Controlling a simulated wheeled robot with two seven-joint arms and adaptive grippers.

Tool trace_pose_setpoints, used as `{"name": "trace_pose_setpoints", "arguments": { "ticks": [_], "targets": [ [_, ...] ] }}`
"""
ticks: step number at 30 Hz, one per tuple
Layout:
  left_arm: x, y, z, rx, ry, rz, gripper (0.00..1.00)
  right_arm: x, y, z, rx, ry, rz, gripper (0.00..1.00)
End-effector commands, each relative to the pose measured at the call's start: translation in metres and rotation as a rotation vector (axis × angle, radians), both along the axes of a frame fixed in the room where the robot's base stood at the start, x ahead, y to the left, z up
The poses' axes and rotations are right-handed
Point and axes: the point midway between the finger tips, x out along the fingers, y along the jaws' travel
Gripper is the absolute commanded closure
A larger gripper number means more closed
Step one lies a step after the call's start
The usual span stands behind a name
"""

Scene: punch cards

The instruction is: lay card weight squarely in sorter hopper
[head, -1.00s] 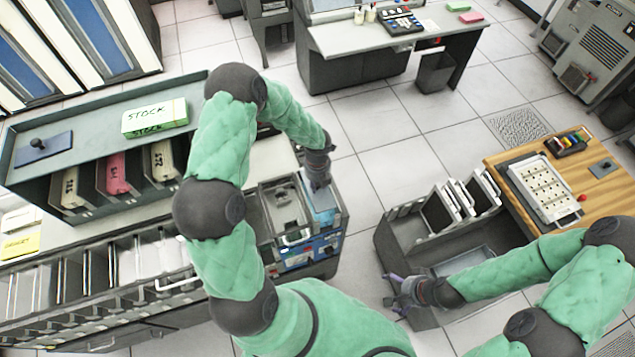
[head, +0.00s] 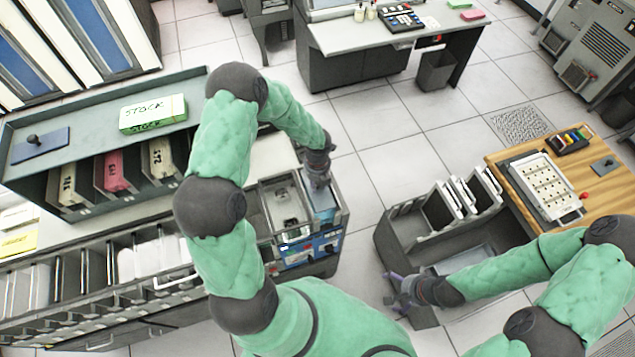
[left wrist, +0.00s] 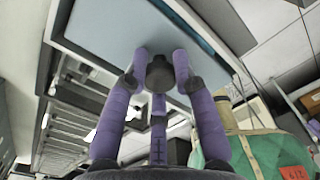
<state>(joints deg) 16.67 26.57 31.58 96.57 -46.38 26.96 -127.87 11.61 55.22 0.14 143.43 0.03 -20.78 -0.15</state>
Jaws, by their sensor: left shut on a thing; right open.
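The card weight, a flat blue-grey plate (left wrist: 125,35) with a dark knob (left wrist: 160,72), is under my left gripper. My left gripper (head: 318,178) is shut on the knob, its purple fingers around it in the left wrist view (left wrist: 160,78). In the head view the plate (head: 322,212) lies within the right-hand bay of the sorter (head: 300,248), the hopper, between its grey walls. My gripper and arm partly cover it, so I cannot tell whether it is fully flat. My right gripper (head: 398,292) is open and empty by the low grey rack.
A similar blue plate with a knob (head: 40,145) lies on the left shelf beside a STOCK box (head: 153,114). A card rack (head: 100,270) stands left of the sorter. A grey rack (head: 450,210) and wooden table (head: 600,205) are at right. Tiled floor is clear between.

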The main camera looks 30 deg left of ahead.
Motion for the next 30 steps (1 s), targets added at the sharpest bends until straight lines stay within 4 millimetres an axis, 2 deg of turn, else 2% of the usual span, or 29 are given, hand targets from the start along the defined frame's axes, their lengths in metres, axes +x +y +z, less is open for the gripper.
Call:
{"name": "trace_pose_setpoints", "arguments": {
  "ticks": [30],
  "targets": [
    [0.0, 0.0, -0.059, 0.0, -0.001, 0.0, 1.0, 0.0, 0.0, -0.043, 0.0, 0.0, 0.0, 0.0]
  ]
}}
